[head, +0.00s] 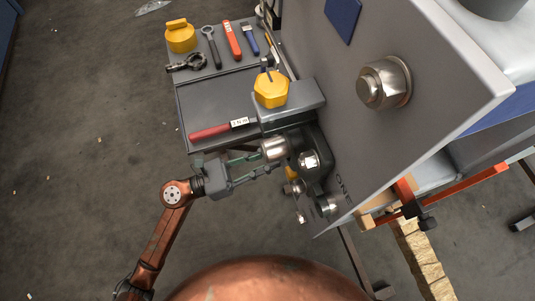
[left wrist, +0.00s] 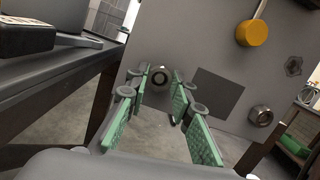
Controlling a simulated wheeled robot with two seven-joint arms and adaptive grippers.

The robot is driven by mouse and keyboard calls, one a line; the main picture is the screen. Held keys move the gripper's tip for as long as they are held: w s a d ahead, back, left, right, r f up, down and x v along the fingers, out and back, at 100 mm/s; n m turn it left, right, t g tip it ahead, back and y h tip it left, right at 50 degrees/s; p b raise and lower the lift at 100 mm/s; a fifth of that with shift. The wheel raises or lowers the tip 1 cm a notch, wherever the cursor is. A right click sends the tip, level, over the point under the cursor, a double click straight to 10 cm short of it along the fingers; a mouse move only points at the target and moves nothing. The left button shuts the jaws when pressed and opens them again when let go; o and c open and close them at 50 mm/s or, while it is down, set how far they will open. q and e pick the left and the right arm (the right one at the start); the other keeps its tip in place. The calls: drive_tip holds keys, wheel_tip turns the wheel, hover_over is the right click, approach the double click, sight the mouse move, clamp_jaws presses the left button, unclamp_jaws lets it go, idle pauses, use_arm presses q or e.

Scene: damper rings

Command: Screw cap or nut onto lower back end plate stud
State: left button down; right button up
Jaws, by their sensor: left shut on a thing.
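My left gripper (head: 264,157) reaches in from the left in the head view and is shut on a silvery cylindrical cap (head: 275,149). The cap is at the fingertips, close to the grey end plate (head: 345,130). In the left wrist view the green-padded fingers (left wrist: 160,90) flank a round metal end with a dark centre (left wrist: 158,76), in front of the plate. Whether the cap touches a stud cannot be told. Nuts on the plate's lower part include one (head: 309,160) just right of the cap and another (head: 328,206) lower down. My right gripper is not in view.
A large nut (head: 383,83) sits higher on the plate. An orange clamp (head: 455,188) is at right. The floor at left is mostly clear.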

use_arm(q)
drive_tip(key=shift+r+m, duration=0.3)
use_arm(e)
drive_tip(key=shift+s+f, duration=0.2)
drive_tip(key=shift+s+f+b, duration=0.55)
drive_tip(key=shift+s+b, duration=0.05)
drive_tip(key=shift+b, duration=0.3)
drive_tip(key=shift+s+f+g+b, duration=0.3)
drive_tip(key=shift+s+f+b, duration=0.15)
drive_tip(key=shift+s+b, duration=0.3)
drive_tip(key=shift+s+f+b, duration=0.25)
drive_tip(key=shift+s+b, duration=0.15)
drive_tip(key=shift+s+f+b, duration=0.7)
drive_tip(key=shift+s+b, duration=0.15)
drive_tip(key=shift+b, duration=0.3)
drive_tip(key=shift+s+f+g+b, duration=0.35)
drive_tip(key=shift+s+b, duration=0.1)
drive_tip(key=shift+b, duration=0.15)
use_arm(q)
drive_tip(key=m+g, duration=0.1)
drive_tip(key=m, duration=0.3)
drive_tip(key=m+g, duration=0.1)
drive_tip(key=m, duration=0.3)
drive_tip(key=shift+s+f, duration=0.1)
drive_tip(key=shift+s, duration=0.05)
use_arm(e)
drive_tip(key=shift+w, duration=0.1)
